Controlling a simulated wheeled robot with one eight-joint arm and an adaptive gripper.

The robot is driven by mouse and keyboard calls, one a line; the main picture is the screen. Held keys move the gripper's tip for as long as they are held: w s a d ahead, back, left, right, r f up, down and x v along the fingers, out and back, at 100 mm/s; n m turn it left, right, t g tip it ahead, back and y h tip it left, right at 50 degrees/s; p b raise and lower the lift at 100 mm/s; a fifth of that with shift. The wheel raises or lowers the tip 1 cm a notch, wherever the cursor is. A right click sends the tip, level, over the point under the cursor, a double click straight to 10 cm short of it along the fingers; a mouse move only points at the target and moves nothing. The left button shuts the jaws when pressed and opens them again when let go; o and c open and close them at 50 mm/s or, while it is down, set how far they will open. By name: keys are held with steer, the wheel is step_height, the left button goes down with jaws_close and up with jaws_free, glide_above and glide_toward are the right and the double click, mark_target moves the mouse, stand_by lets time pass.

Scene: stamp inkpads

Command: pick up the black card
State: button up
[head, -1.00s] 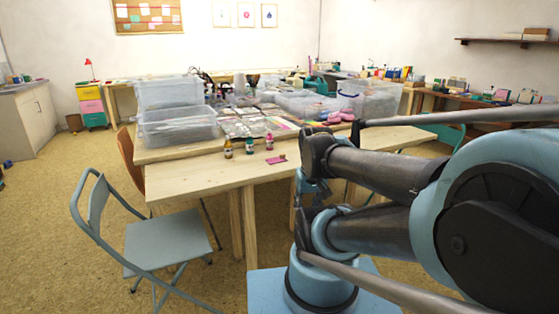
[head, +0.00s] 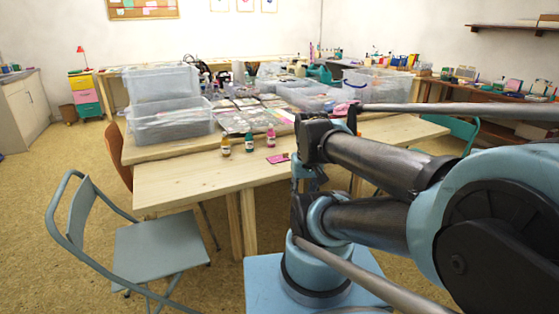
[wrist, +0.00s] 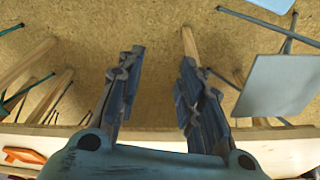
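I cannot make out a black card for certain in either view. Flat sheets and packets (head: 238,122), some dark, lie on the far tabletop in the head view, too small to tell apart. My gripper (wrist: 157,75) is open and empty in the wrist view, its two fingers well apart over the floor beside a table edge. In the head view the gripper is not clearly visible around my arm.
Small bottles (head: 249,140) and a pink item (head: 278,158) stand or lie on the near wooden table (head: 190,180). Clear bins (head: 170,122) are behind. A grey folding chair (head: 160,252) stands at the front left. The near table's left part is bare.

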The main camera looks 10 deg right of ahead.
steer(key=w+r+m, duration=0.4)
steer(key=w+r, duration=0.2)
steer(key=r, duration=0.1)
step_height(320, 180, up, 9)
steer(key=m+g, duration=0.2)
steer(key=m, duration=0.9)
glide_above(279, 157)
steer(key=d, duration=0.3)
steer(key=f, duration=1.1)
steer(key=shift+s+d+f, duration=0.2)
steer(key=shift+s, duration=0.1)
steer(key=shift+w+f, duration=0.15)
steer(key=shift+f, duration=2.5)
steer(key=shift+c, duration=0.5)
jaws_close()
